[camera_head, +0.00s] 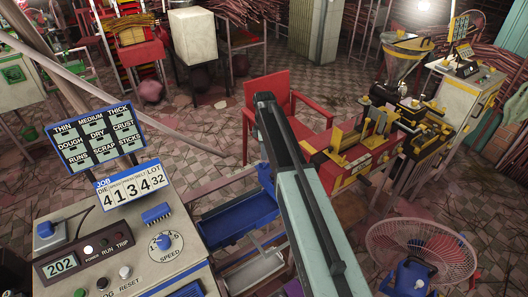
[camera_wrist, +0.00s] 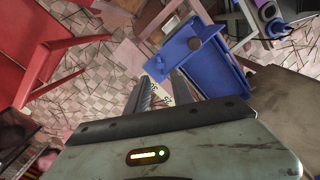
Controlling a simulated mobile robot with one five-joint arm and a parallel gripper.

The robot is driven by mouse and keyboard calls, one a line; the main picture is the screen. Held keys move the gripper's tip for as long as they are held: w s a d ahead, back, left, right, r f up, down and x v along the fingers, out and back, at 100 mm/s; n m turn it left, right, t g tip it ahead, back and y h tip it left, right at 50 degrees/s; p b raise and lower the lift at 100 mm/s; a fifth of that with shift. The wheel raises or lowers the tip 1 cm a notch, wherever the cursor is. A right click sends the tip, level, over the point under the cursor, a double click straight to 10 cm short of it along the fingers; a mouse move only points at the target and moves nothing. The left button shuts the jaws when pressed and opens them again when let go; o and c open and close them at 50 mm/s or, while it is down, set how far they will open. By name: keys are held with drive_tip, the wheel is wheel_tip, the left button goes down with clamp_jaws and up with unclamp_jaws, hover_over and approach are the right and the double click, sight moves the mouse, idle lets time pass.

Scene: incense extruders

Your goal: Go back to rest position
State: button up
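My gripper (camera_wrist: 163,84) shows in the wrist view, pointing away over the tiled floor. Its two dark fingers stand apart with a gap between them. A small pale patch with dark marks (camera_wrist: 157,92) shows in that gap. I cannot tell whether it is between the fingers or lies beyond them. In the head view my arm reaches up the middle of the picture, in front of a red chair (camera_head: 281,88). The fingers cannot be made out there.
A control console (camera_head: 130,262) with a job board (camera_head: 132,187) stands at left. A blue tray (camera_head: 238,219) lies beside my arm; blue parts (camera_wrist: 213,70) show in the wrist view. A red-and-yellow machine (camera_head: 350,165) and a fan (camera_head: 421,250) stand right. Tiled floor is open behind the console.

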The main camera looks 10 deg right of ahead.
wheel_tip(320, 180, up, 2)
drive_tip(key=shift+r+p, duration=0.1)
drive_tip(key=shift+p, duration=0.3)
drive_tip(key=shift+f, duration=0.25)
drive_tip(key=s+m, duration=1.6)
drive_tip(key=s, duration=0.9)
drive_tip(key=shift+d+m+b, duration=0.3)
drive_tip(key=shift+w+f, duration=0.1)
